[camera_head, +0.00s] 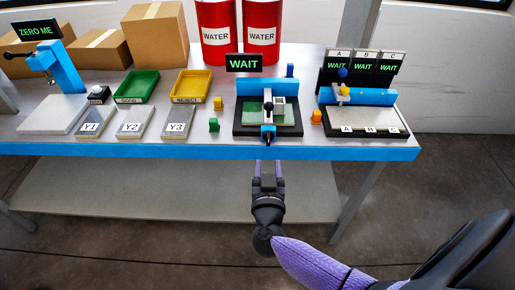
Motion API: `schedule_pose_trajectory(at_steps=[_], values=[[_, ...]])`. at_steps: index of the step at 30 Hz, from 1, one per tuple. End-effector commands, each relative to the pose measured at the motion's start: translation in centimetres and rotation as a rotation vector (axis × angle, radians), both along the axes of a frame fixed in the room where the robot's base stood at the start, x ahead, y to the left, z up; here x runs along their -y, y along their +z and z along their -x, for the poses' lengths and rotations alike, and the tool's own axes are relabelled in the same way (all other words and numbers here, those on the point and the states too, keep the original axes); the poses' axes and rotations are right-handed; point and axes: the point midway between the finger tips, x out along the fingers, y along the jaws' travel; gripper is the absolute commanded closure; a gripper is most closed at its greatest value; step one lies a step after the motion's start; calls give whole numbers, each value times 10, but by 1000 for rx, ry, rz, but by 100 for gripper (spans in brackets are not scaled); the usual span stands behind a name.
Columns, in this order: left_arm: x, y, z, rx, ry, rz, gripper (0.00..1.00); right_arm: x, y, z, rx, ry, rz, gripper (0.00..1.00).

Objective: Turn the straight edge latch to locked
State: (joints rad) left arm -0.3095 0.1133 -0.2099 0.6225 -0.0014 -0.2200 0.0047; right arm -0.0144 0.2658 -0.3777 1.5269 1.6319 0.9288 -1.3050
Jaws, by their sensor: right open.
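The middle fixture is a black base (240,127) with a green plate (287,119), a grey block and a blue bar behind. A small blue part with a dark lever (268,135) sits at its front edge; it may be the straight edge latch, but its locked or unlocked setting is too small to read. My right gripper (268,168) is open and empty, in front of the table edge and just below that lever in the picture, apart from it. My left gripper is out of view.
A "WAIT" sign (244,63) stands behind the fixture. The right station (370,118) has slots marked A, B and C. Small green (214,125), yellow (218,103) and orange (316,117) pieces flank the fixture. The blue table edge (180,150) runs along the front.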

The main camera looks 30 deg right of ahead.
Motion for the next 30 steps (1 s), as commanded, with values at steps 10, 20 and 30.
schedule_pose_trajectory(at_steps=[10,20,30], values=[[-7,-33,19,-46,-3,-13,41,40,-5,-65,0,2,2,50],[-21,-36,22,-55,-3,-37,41,48,-1,-78,-1,2,0,50],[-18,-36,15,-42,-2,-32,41,48,-1,-78,-1,2,1,97]])
